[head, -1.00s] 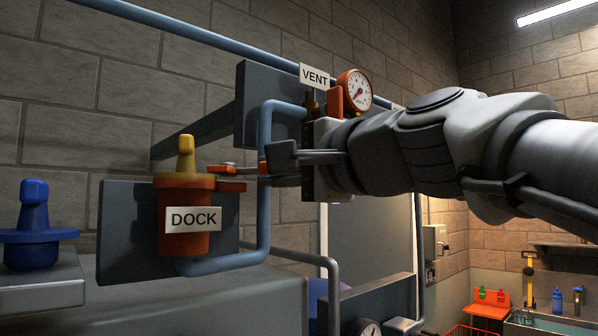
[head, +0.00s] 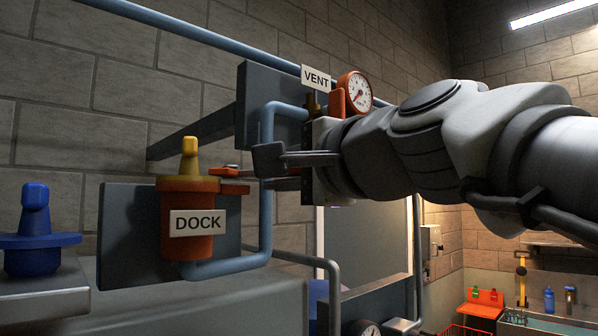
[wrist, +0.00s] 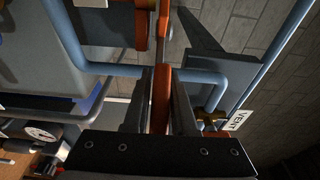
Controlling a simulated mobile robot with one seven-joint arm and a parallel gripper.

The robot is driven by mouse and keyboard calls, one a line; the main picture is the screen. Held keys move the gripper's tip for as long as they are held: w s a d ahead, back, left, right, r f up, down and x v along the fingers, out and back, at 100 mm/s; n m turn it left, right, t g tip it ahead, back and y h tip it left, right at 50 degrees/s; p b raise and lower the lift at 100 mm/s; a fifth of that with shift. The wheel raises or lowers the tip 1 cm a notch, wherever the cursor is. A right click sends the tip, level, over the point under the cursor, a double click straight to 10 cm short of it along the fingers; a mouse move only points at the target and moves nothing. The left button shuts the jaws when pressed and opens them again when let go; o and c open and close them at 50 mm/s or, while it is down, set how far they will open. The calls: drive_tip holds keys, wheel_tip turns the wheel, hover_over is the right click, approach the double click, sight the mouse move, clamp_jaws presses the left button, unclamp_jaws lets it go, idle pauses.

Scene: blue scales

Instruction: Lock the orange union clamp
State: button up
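The orange union clamp (head: 187,228), labelled DOCK, sits on a dark plate at the left of the head view with a yellow-topped plug (head: 189,160) upright in it. Orange lever pieces stick out from its right side toward my gripper (head: 268,160). In the wrist view the clamp is at the top (wrist: 141,22). There an orange bar (wrist: 161,95) runs between the two fingers of my gripper (wrist: 161,80). The fingers lie close along both sides of the bar and appear shut on it; the contact itself is partly hidden.
A blue pipe (head: 267,210) bends close behind my gripper. A VENT sign (head: 316,77) and a gauge (head: 355,92) stand just beyond the wrist. A blue plug (head: 36,232) stands on a ledge at far left. A sink area is at lower right.

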drive_tip(key=o, duration=0.3)
drive_tip(key=b+v, duration=0.2)
drive_tip(key=v, duration=1.5)
drive_tip(key=shift+s+d, duration=0.15)
drive_tip(key=shift+s, duration=0.05)
